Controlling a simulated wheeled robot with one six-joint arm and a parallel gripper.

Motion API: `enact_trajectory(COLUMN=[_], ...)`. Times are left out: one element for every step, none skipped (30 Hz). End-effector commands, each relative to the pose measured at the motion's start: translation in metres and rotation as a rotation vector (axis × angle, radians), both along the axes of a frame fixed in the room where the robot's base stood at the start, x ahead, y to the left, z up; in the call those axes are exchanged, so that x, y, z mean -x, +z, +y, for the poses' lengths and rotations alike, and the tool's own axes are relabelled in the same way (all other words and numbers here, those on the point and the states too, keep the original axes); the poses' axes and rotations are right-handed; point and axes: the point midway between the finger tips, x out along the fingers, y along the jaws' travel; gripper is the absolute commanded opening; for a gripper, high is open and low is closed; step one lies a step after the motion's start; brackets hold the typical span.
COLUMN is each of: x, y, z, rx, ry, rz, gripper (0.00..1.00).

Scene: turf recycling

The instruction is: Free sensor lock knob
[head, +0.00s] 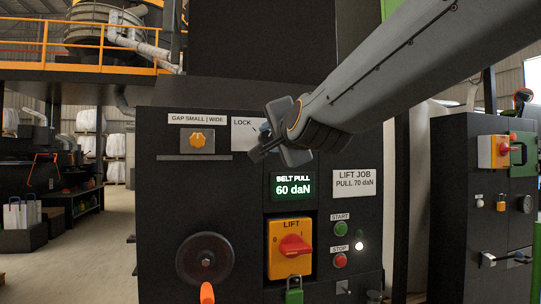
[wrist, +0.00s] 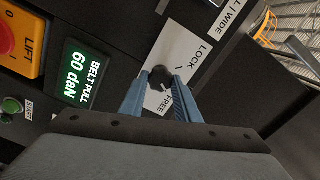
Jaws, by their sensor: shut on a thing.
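The black lock knob (wrist: 159,75) sits on a white plate (wrist: 188,44) marked LOCK and FREE in the wrist view. My gripper (head: 262,142) is at this plate in the head view and hides the knob there. In the wrist view its two blue fingers stand on either side of the knob, shut on it. A small pale mark on the knob appears to face the FREE side, but it is too small to be sure. The belt pull display (head: 292,185) reads 60 daN.
Below are a yellow LIFT switch (head: 290,248) with a red handle, START (head: 338,229) and STOP (head: 340,261) buttons, and a black handwheel (head: 205,259). A yellow gap knob (head: 197,140) is to the left. A card (head: 354,183) reads LIFT JOB PULL 70 daN.

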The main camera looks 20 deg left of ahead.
Motion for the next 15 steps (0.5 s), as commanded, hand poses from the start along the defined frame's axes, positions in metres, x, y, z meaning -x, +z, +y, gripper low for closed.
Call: enact_trajectory(x=[-0.0005, -0.0005, -0.0004, -0.0004, -0.0004, -0.0004, -0.0004, -0.0003, -0.0002, -0.0002, -0.0001, -0.0001, 0.0001, 0.0000, 0.0001], y=[-0.0043, -0.0041, -0.0038, -0.0038, -0.0037, -0.0036, -0.0036, -0.0035, -0.0034, -0.0032, -0.0032, -0.0029, -0.0027, -0.0025, -0.0023], z=[0.0003, 0.0003, 0.0004, 0.0004, 0.0005, 0.0005, 0.0005, 0.0005, 0.0004, 0.0005, 0.0005, 0.0005, 0.0005, 0.0005, 0.0005], rx=[-0.030, -0.049, -0.072, -0.088, -0.103, -0.124, -0.136, -0.148, -0.164, -0.173, -0.183, -0.195, -0.201, -0.207, -0.214], ry=[0.001, 0.001, 0.001, 0.001, 0.002, 0.002, 0.002, 0.002, 0.002, 0.001, 0.001, 0.001, 0.001, 0.001, 0.001], rz=[0.019, 0.031, 0.045, 0.055, 0.065, 0.078, 0.086, 0.093, 0.102, 0.109, 0.115, 0.123, 0.127, 0.130, 0.135], gripper=[0.07, 0.07, 0.07, 0.07, 0.07, 0.07, 0.07, 0.07, 0.07, 0.07, 0.07, 0.07, 0.07, 0.07, 0.07])
